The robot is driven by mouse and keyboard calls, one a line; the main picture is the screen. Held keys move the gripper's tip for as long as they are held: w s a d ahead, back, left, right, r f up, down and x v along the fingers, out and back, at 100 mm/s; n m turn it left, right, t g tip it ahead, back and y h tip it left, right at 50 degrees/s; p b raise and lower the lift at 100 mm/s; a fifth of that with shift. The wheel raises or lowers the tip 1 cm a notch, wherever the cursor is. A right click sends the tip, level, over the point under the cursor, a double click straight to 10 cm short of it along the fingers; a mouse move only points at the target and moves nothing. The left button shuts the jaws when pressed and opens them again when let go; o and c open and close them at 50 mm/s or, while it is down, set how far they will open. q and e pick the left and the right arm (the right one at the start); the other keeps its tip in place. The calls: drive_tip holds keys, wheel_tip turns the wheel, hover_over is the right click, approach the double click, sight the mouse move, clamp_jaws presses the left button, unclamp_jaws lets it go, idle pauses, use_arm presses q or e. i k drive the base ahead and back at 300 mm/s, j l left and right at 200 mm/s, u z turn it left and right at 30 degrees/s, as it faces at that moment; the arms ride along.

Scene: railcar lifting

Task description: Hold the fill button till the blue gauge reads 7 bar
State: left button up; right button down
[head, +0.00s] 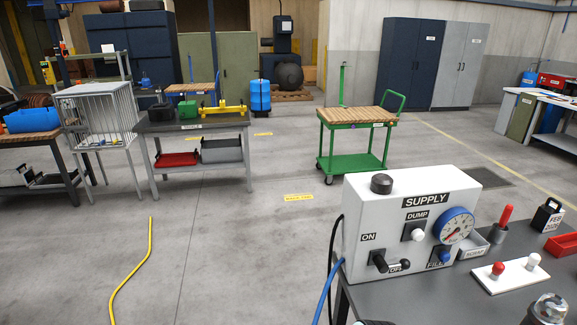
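The white supply box (360,215) stands on the dark bench at the lower right, its labelled front facing me. The blue-rimmed round gauge (453,226) is at the right of its front; its reading is too small to tell. The blue fill button (444,257) sits below the gauge, above the FILL label, with nothing touching it. A white dump button (417,234) is left of the gauge. A black ON/OFF lever (381,263) is at the lower left of the front. Neither of my grippers can be made out in the head view.
A white board (508,275) with a red and a white knob lies right of the box. A small grey tray (473,247) and a red-handled tool (506,215) stand behind it. A blue hose (326,285) hangs at the box's left. The floor left of the bench is mostly clear.

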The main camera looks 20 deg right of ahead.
sight(445, 256)
drive_tip(key=i+j+z, duration=0.15)
drive_tip(key=i+z, duration=0.35)
drive_tip(key=i+j+z, duration=0.3)
drive_tip(key=z, duration=0.15)
drive_tip(key=i+j+z, duration=0.3)
drive_tip(key=j+z, duration=0.2)
drive_tip(key=i+j+z, duration=0.2)
drive_tip(key=j+z, duration=0.25)
drive_tip(key=i+j+z, duration=0.15)
drive_tip(key=j, duration=0.2)
drive_tip(key=j+z, duration=0.1)
drive_tip(key=j, duration=0.2)
